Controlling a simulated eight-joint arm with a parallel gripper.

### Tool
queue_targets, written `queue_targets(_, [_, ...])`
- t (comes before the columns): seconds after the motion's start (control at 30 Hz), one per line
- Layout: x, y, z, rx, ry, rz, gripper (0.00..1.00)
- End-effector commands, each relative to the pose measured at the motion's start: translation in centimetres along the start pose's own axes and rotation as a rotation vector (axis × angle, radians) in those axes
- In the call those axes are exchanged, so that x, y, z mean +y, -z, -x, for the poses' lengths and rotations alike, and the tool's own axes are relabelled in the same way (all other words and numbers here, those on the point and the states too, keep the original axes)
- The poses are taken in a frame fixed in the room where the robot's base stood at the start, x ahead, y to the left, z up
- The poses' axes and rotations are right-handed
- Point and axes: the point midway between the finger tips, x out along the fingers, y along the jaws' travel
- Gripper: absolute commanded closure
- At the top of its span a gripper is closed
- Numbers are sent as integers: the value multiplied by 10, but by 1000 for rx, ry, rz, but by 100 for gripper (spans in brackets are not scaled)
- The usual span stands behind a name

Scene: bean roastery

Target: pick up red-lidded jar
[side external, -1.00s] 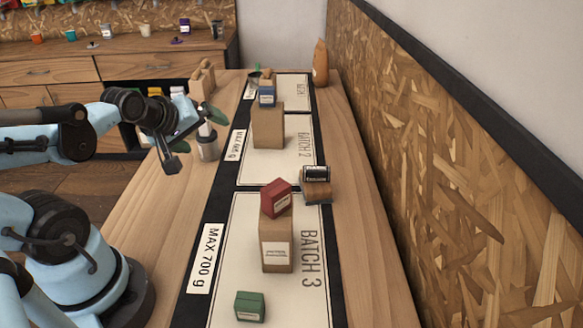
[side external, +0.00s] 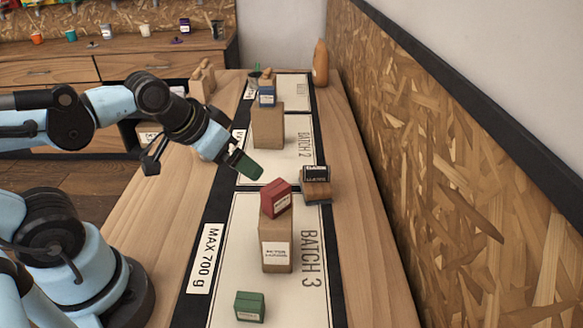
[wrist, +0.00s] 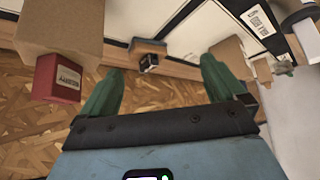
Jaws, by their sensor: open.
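I cannot make out a red-lidded jar for certain. The only plainly red thing is a red block (side external: 276,198) with a pale label, tilted on top of a brown box (side external: 277,245) on the batch 3 mat. In the wrist view the red block (wrist: 57,80) is at the left, beside the brown box (wrist: 60,25). My gripper (side external: 245,164) hangs above the mats, up and left of the red block. Its green fingers are apart and empty in the wrist view (wrist: 160,82). A pale cylinder (wrist: 302,30) shows at that view's right edge; its lid is unclear.
A dark tin (side external: 315,174) sits on a wooden block (side external: 316,191) right of my gripper. A green box (side external: 250,306) lies at the front, and another brown box (side external: 268,125) with a blue box (side external: 267,95) stands behind. A chipboard wall (side external: 450,150) bounds the right side.

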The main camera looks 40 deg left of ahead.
Motion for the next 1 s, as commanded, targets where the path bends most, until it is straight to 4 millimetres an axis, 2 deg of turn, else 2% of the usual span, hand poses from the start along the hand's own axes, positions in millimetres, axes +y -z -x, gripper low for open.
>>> queue_targets(0.43, [0, 29, 41, 1, 1, 2, 3])
queue_targets(0.77, [-43, 60, 20, 88, 6, 83, 3])
queue_targets(0.87, [-64, 70, 14, 128, 17, 112, 3])
queue_targets(0.97, [-93, 80, 7, 182, 39, 149, 3])
queue_targets(1.0, [-110, 84, 5, 209, 55, 166, 3])
